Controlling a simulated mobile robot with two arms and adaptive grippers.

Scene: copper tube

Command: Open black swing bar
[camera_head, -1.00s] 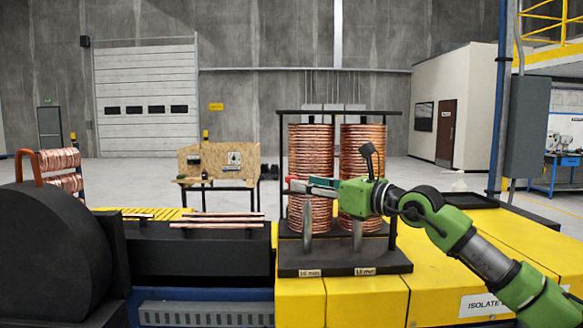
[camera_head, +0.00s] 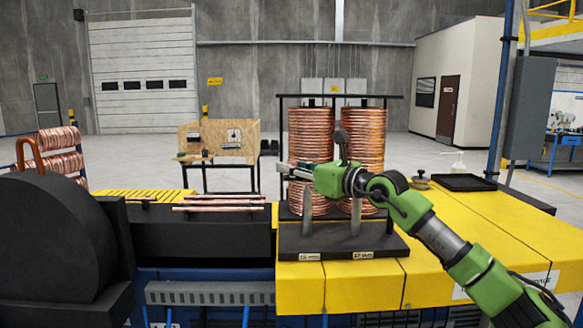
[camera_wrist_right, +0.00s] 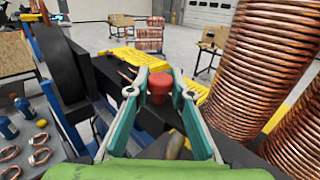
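Two tall copper coils stand side by side on a black rack, the left coil (camera_head: 310,135) and the right coil (camera_head: 363,135). A black bar (camera_head: 345,96) crosses above them and a thin black post (camera_head: 281,135) runs down the left side. I cannot tell which bar swings; part of the rack front is hidden by my right arm. My right gripper (camera_head: 292,167) is in front of the left coil, pointing left. In the right wrist view, its fingers (camera_wrist_right: 160,90) are apart on either side of a red knob (camera_wrist_right: 160,80). I cannot tell whether they touch it. My left gripper is not in view.
Two short grey posts rise from the rack's black base (camera_head: 340,243), on a yellow platform (camera_head: 440,270). A large black drum (camera_head: 50,235) stands at the left. Copper tubes (camera_head: 220,208) lie on a black block beside the rack. A black tray (camera_head: 466,183) lies at the right.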

